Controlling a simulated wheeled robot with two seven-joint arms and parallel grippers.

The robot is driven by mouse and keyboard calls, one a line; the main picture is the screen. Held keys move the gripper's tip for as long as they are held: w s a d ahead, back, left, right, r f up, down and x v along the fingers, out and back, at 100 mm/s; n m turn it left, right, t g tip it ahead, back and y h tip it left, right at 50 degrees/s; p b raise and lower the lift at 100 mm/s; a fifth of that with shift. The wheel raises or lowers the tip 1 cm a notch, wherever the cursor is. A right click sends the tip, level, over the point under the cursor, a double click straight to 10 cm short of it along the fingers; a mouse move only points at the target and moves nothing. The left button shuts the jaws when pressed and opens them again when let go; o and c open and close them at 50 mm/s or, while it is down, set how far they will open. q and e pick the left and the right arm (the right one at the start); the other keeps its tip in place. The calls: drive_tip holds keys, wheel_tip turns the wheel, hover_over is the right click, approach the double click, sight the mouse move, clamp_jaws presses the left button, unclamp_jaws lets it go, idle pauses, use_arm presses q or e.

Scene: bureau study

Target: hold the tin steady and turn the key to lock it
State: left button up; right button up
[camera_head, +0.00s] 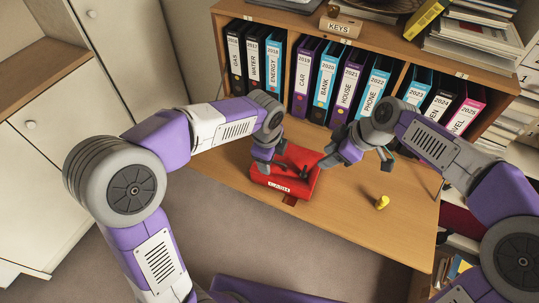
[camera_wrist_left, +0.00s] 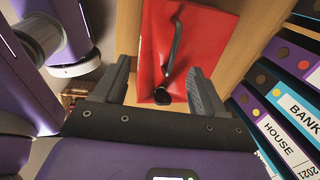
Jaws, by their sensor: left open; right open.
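The red tin (camera_head: 296,172) sits on the wooden desk flap, with a white label that seems to read CASH on its front. It also shows in the left wrist view (camera_wrist_left: 205,40), with a black handle (camera_wrist_left: 172,55) on its lid. My left gripper (camera_head: 281,173) is open at the tin's left part; in its wrist view its fingers (camera_wrist_left: 162,88) stand apart on either side of the handle's near end. Contact cannot be told. My right gripper (camera_head: 326,161) is open beside the tin's upper right corner. I cannot make out a key; grippers cover part of the tin.
A small yellow object (camera_head: 381,202) stands on the flap to the right. Ring binders (camera_head: 327,80) fill the shelf behind, under a KEYS block (camera_head: 340,27). Books (camera_head: 474,35) are stacked at the upper right. The flap's front right is clear.

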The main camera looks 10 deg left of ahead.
sight(272, 170)
use_arm(q)
drive_tip(key=f, duration=0.2)
drive_tip(key=w+f, duration=0.1)
drive_tip(key=f, duration=0.4)
drive_tip(key=shift+w+d+f, duration=0.1)
drive_tip(key=shift+w+d, duration=0.05)
drive_tip(key=shift+w, duration=0.1)
